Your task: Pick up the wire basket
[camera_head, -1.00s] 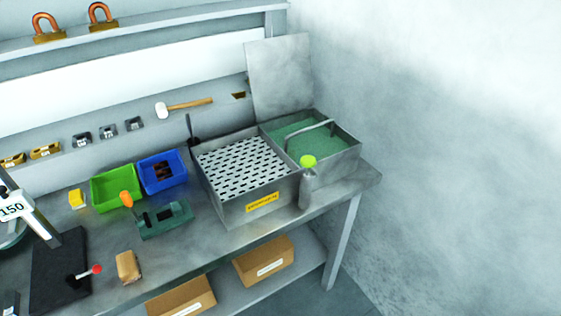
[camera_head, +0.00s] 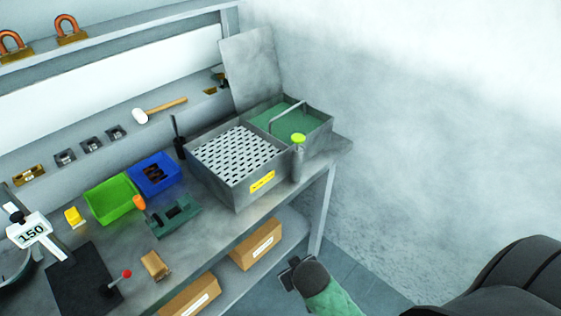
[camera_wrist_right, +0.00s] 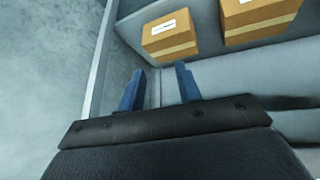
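A two-part grey metal tank stands at the right end of the bench. Its right part (camera_head: 325,132) holds a flat green surface. A grey arched handle (camera_head: 284,113) rises over it; this looks like the wire basket's handle, and the basket's body cannot be made out. The handle stands clear of any gripper. My right gripper (camera_head: 289,274) is low in front of the bench, well below and apart from the tank. In the right wrist view its two blue fingers (camera_wrist_right: 160,75) are spread with nothing between them. My left gripper is not in view.
A slotted white plate (camera_head: 238,155) covers the tank's left part. A grey bottle with a yellow-green cap (camera_head: 298,160) stands at the tank's front corner. Cardboard boxes (camera_head: 255,245) sit on the lower shelf. A green bin (camera_head: 112,200) and blue bin (camera_head: 155,174) are left.

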